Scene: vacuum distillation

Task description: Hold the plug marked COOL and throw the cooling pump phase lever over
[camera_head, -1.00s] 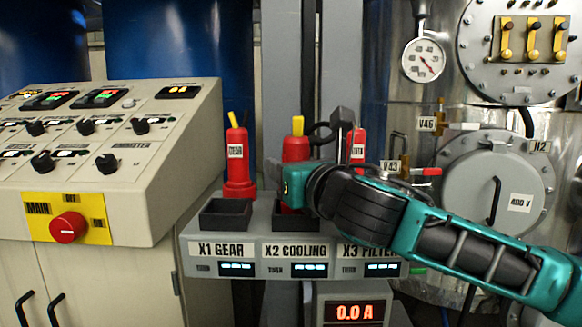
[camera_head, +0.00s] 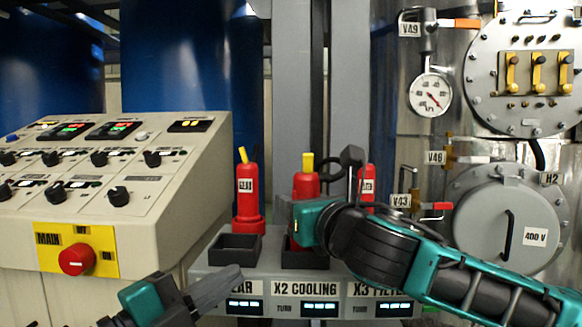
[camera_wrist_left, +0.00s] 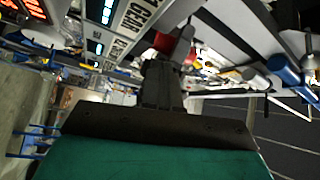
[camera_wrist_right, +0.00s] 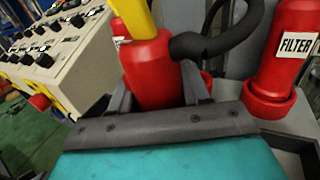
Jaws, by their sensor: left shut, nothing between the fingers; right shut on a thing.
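The held red plug (camera_head: 305,184) stands upright above the X2 COOLING label (camera_head: 305,289), with a yellow lever-like piece (camera_head: 308,162) on top. No COOL marking is readable on it. My right gripper (camera_wrist_right: 163,88) is shut on this plug, which shows in the right wrist view (camera_wrist_right: 148,70) with a black cable beside it. My left gripper (camera_head: 228,288) is shut and empty, in front of the X1 label and below the held plug. In the left wrist view its closed fingers (camera_wrist_left: 162,82) point towards a red plug. I cannot tell which part is the phase lever.
A GEAR plug (camera_head: 247,195) stands left of the held plug, behind an empty dark socket box (camera_head: 235,247). The FILTER plug (camera_wrist_right: 285,65) stands close on the right. A sloped control console (camera_head: 120,170) fills the left. A steel vessel with valves and yellow levers (camera_head: 537,72) stands right.

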